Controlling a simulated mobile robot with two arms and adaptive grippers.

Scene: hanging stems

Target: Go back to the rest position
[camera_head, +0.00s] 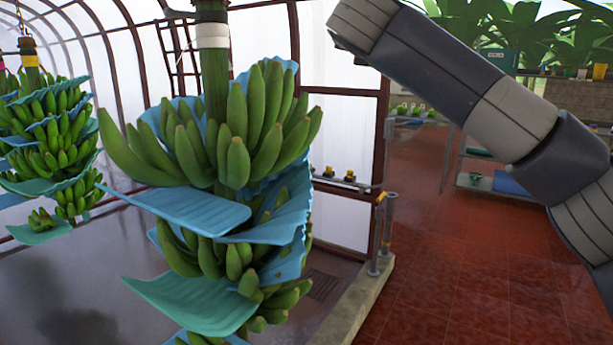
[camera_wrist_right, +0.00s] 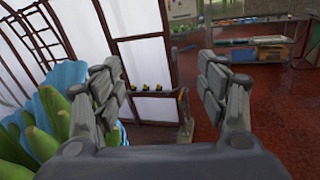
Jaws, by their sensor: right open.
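My right gripper (camera_wrist_right: 160,88) is open and empty in the right wrist view, its two padded fingers well apart. My left gripper is in neither view. A stem of green bananas (camera_head: 255,120) with blue sheets (camera_head: 190,209) between its hands hangs close in front. Bananas (camera_wrist_right: 40,140) also show at the lower left of the right wrist view, beside the left finger.
Another banana stem (camera_head: 50,140) hangs at the far left. A low concrete kerb (camera_head: 355,315) and a post (camera_head: 386,235) stand right of the near stem. Red tiled floor (camera_head: 450,270) lies open at the right. A shelf table (camera_head: 490,182) stands farther back.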

